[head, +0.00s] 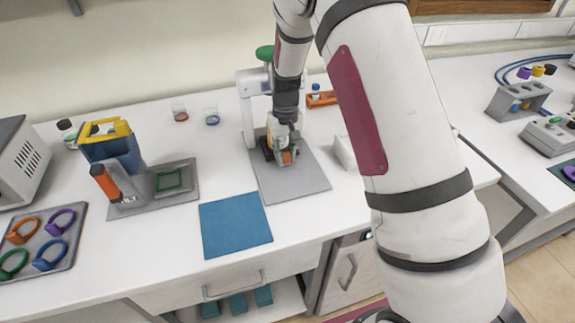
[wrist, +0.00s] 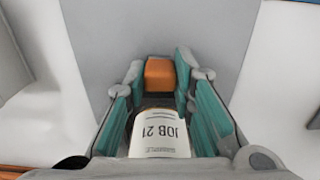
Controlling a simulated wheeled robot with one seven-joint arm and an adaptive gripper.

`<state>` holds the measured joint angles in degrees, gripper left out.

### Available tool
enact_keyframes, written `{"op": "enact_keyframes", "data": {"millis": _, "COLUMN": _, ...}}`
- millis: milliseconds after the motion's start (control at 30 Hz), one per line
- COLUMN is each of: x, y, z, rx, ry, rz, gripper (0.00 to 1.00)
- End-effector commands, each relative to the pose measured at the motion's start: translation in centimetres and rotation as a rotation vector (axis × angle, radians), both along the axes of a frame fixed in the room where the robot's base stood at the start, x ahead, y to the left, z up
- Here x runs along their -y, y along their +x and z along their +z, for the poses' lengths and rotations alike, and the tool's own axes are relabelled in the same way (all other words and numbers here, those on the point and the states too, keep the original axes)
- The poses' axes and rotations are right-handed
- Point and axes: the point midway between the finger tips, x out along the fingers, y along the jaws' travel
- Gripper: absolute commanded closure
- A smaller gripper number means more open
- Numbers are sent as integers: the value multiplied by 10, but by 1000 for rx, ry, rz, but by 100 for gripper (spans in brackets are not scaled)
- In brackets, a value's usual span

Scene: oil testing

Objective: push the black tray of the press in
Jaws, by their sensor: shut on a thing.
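The press appears to be the white frame (head: 246,104) with a green knob (head: 265,53), standing on a grey plate (head: 308,178). A small black part (head: 267,148), possibly its tray, shows low in the frame beside my gripper (head: 285,152). In the wrist view my gripper (wrist: 159,76) is shut, with an orange block (wrist: 160,75) between its fingertips. I take the block for the tray's handle, but cannot be sure. A piece with a white "JOB 21" label (wrist: 160,134) lies between the fingers, closer to the camera. How far the tray sticks out is hidden.
A yellow and blue device (head: 113,147) with an orange handle stands left. A blue mat (head: 235,225) lies on the bench in front. A white box (head: 344,152) is right of the plate. An orange rack (head: 322,99) and two small glasses (head: 212,115) stand behind.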

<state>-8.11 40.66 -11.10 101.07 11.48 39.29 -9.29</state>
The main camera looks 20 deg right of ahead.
Motion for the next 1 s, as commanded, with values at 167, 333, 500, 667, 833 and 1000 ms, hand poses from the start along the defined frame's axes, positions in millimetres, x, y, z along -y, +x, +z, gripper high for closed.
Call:
{"op": "enact_keyframes", "data": {"millis": 167, "x": 0, "y": 12, "z": -1, "rx": 1, "ry": -1, "rz": 0, "gripper": 100}}
{"op": "enact_keyframes", "data": {"millis": 333, "x": 0, "y": 12, "z": 0, "rx": 0, "ry": -1, "rz": 0, "gripper": 100}}
{"op": "enact_keyframes", "data": {"millis": 500, "x": 0, "y": 12, "z": 0, "rx": -1, "ry": -1, "rz": 0, "gripper": 75}}
{"op": "enact_keyframes", "data": {"millis": 667, "x": 0, "y": 11, "z": 0, "rx": -1, "ry": -1, "rz": 0, "gripper": 57}}
{"op": "enact_keyframes", "data": {"millis": 833, "x": 0, "y": 11, "z": 0, "rx": -1, "ry": -1, "rz": 0, "gripper": 57}}
{"op": "enact_keyframes", "data": {"millis": 1000, "x": 0, "y": 12, "z": 7, "rx": 0, "ry": 0, "rz": 0, "gripper": 57}}
